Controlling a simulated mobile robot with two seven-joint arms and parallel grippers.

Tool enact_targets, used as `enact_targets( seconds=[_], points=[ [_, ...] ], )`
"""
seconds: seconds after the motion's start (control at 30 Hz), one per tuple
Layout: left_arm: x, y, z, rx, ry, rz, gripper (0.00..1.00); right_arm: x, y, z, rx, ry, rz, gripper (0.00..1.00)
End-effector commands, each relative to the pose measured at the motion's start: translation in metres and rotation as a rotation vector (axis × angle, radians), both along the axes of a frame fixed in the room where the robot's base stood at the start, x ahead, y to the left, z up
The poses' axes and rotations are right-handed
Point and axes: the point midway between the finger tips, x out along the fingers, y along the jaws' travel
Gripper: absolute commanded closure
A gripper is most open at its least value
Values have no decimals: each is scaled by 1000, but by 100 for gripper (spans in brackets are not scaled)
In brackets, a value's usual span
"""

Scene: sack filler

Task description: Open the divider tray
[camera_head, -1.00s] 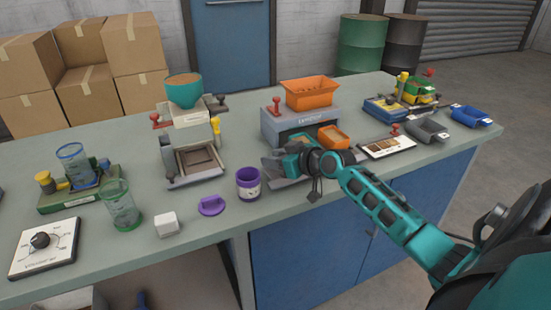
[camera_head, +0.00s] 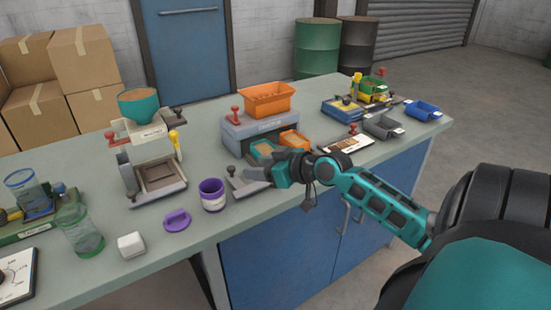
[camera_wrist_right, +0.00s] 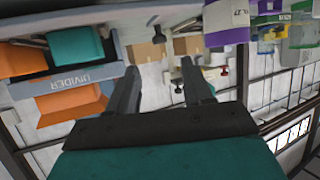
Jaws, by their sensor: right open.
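The divider (camera_head: 262,131) is a grey-blue machine with an orange hopper (camera_head: 266,99) on top, standing on the bench. A teal tray (camera_head: 262,149) and an orange tray (camera_head: 294,138) sit at its front. The label "DIVIDER" shows upside down on the divider in the right wrist view (camera_wrist_right: 92,74), with the teal tray (camera_wrist_right: 75,45) beside it. My right gripper (camera_head: 243,178) is low in front of the divider, close to the teal tray. In the right wrist view its fingers (camera_wrist_right: 160,66) are apart with nothing between them. My left gripper is out of view.
A purple cup (camera_head: 212,196), a purple lid (camera_head: 177,220) and a white cube (camera_head: 131,245) stand left of the gripper near the bench's front edge. A filler with a teal bowl (camera_head: 139,104) stands further left.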

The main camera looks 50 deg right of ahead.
Motion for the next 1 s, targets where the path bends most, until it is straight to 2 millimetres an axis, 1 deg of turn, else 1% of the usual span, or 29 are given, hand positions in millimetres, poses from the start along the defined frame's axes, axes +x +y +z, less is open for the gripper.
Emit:
enact_targets(
  seconds=[0.03, 0.1, 0.2, 0.33, 0.5, 1.0],
  points=[
    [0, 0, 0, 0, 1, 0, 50, -9, -2, 2, -1, 4, -1, 50],
    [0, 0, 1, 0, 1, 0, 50, -18, -3, 6, 0, 3, 0, 50],
    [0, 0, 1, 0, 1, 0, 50, -29, -5, 11, -1, 3, 0, 50],
    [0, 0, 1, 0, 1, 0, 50, -39, -6, 15, 0, 3, 0, 50],
    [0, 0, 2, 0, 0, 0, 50, -44, -7, 18, 0, 1, 0, 50],
    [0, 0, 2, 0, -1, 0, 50, -44, -7, 18, 0, 0, 0, 50]
  ],
)
